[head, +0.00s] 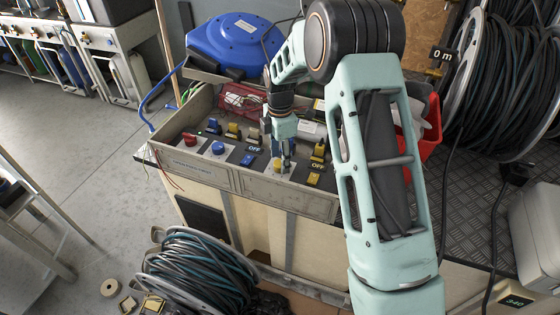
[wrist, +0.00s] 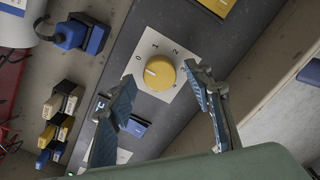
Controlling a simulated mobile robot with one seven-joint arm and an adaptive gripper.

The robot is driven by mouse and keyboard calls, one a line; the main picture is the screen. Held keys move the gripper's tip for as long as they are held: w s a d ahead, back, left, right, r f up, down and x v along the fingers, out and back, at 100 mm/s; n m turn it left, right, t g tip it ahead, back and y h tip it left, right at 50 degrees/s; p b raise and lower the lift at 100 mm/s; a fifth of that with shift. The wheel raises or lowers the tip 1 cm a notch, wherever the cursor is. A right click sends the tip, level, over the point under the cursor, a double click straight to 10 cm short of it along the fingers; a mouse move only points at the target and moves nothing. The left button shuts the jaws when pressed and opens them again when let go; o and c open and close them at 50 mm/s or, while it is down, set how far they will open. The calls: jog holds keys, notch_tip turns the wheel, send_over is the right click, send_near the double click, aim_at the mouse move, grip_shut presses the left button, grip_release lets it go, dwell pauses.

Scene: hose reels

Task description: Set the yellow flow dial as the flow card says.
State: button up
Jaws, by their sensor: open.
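The yellow flow dial (wrist: 159,73) sits on a white plate (wrist: 150,46) marked with numbers from 0 upward. I cannot tell its pointer's setting for sure. In the head view the dial (head: 277,164) shows on the sloped control panel, partly behind my fingers. My gripper (wrist: 160,79) is open. In the wrist view its fingertips appear on either side of the dial, and I cannot tell whether they touch it. It also shows in the head view (head: 287,163), pointing down over the panel. I cannot make out a flow card in either view.
The panel also holds a blue knob (head: 218,148), a red knob (head: 189,139) and several yellow and blue switches, some labelled OFF. The panel box has a raised front edge (head: 290,200). Hose reels stand at right (head: 510,85) and below (head: 200,270).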

jog(key=shift+f, duration=0.75)
jog(key=c, duration=1.2)
jog(key=shift+o, duration=0.2)
jog(key=shift+m, duration=0.3)
